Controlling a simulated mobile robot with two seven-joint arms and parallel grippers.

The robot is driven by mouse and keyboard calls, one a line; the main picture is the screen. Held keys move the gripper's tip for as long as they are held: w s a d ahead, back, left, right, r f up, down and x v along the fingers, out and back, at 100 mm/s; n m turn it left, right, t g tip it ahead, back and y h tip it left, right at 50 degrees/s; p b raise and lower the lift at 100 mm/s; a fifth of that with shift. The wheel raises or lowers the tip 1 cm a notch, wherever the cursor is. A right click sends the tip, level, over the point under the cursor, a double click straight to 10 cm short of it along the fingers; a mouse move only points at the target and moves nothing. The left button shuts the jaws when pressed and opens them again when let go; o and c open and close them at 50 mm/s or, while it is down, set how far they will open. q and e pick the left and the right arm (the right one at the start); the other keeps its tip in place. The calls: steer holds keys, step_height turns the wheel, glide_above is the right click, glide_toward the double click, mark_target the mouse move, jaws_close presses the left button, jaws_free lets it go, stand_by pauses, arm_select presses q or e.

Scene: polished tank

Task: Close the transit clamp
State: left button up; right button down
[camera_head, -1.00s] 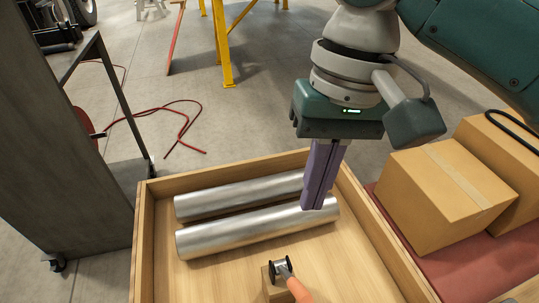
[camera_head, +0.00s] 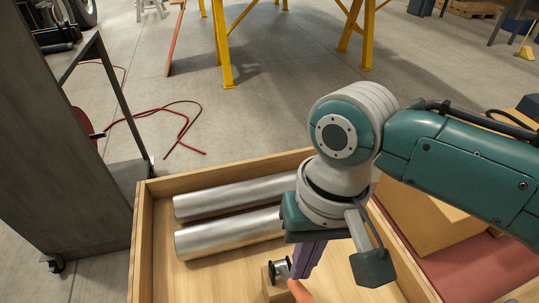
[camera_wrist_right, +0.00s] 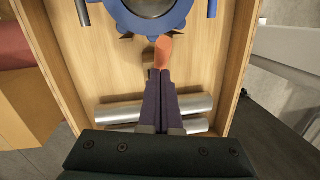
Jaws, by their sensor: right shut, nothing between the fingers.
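The clamp sits on a small wooden block in the wooden crate, low in the head view. It has a metal and black fitting (camera_head: 281,268) and an orange handle (camera_head: 299,291). The handle's orange end (camera_wrist_right: 163,50) also shows in the right wrist view, just beyond my fingertips. My right gripper (camera_head: 301,274) points down with its purple fingers shut and empty, right beside the clamp. It also shows in the right wrist view (camera_wrist_right: 160,74). I cannot tell whether the fingers touch the handle. The gripper partly hides the clamp. My left gripper is not in view.
Two polished metal cylinders (camera_head: 228,235) lie in the wooden crate (camera_head: 147,240). A blue ring-shaped part (camera_wrist_right: 150,22) is in the crate in the wrist view. Cardboard boxes (camera_head: 420,218) stand to the right. A grey cabinet (camera_head: 60,150) stands at left.

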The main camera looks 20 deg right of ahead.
steer(key=shift+s+t+p, duration=0.3)
steer(key=shift+s+p, duration=0.2)
steer(key=shift+p, duration=0.3)
steer(key=s+f+t+p, duration=0.2)
steer(key=s, duration=0.1)
steer(key=shift+s+f+t+p, duration=0.1)
steer(key=shift+s+t+p, duration=0.05)
steer(key=shift+t+p, duration=0.25)
steer(key=shift+s+d+f+t+b, duration=0.1)
steer(key=shift+s+f+t+b, duration=0.55)
steer(key=shift+f, duration=0.45)
steer(key=shift+s+a+f+t+b, duration=0.1)
steer(key=shift+s+f+t+b, duration=0.55)
steer(key=shift+f, duration=0.4)
steer(key=shift+s+d+f+t+b, duration=0.1)
steer(key=shift+s+f+t+b, duration=0.55)
steer(key=shift+f, duration=0.45)
steer(key=shift+w+f, duration=0.1)
steer(key=shift+d+f, duration=0.2)
steer(key=shift+d, duration=0.05)
steer(key=shift+r, duration=0.1)
